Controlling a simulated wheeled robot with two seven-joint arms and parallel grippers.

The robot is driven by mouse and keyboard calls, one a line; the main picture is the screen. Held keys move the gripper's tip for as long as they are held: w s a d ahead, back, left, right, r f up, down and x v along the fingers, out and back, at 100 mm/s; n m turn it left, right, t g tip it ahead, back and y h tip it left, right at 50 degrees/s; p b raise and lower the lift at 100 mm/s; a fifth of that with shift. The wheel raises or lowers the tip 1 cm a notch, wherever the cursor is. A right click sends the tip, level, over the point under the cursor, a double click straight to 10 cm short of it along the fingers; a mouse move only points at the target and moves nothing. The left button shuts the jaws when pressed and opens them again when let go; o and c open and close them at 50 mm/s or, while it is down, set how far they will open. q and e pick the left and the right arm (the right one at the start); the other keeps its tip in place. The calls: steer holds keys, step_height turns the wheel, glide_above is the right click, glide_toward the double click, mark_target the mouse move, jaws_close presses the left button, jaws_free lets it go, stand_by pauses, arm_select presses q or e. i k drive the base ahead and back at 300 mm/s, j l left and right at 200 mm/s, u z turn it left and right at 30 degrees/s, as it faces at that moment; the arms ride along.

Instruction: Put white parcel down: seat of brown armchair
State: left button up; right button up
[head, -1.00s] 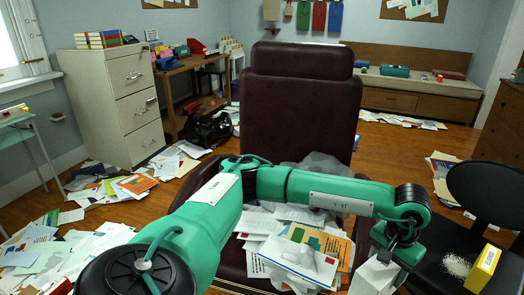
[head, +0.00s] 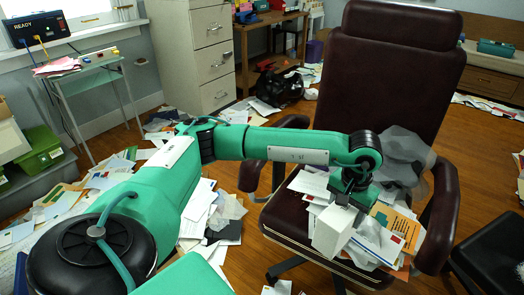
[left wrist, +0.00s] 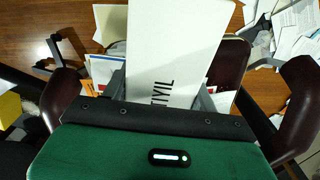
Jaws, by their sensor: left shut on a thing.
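The white parcel (head: 332,231) is a white box held in my left gripper (head: 347,203), over the front part of the brown armchair's seat (head: 287,224). In the left wrist view the parcel (left wrist: 172,45) stands out between the two fingers, with dark lettering on its face. My left gripper is shut on it. Whether the parcel touches the seat or the papers cannot be told. The brown armchair (head: 390,65) has a tall back and dark armrests. Papers and envelopes (head: 395,222) cover much of its seat. My right gripper is not in view.
A crumpled grey translucent bag (head: 405,160) lies by the chair's right armrest. A black chair (head: 490,255) stands at the right. Papers litter the floor around. A cream filing cabinet (head: 195,50) and a glass side table (head: 85,80) stand at the left.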

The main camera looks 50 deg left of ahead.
mark_target(293, 209)
steer(key=i+u, duration=0.25)
steer(key=u, duration=0.2)
steer(key=i+l+u, duration=0.15)
steer(key=u, duration=0.35)
steer(key=i+l, duration=0.15)
steer(key=i, duration=0.15)
steer(key=i+l, duration=0.2)
steer(key=i, duration=0.1)
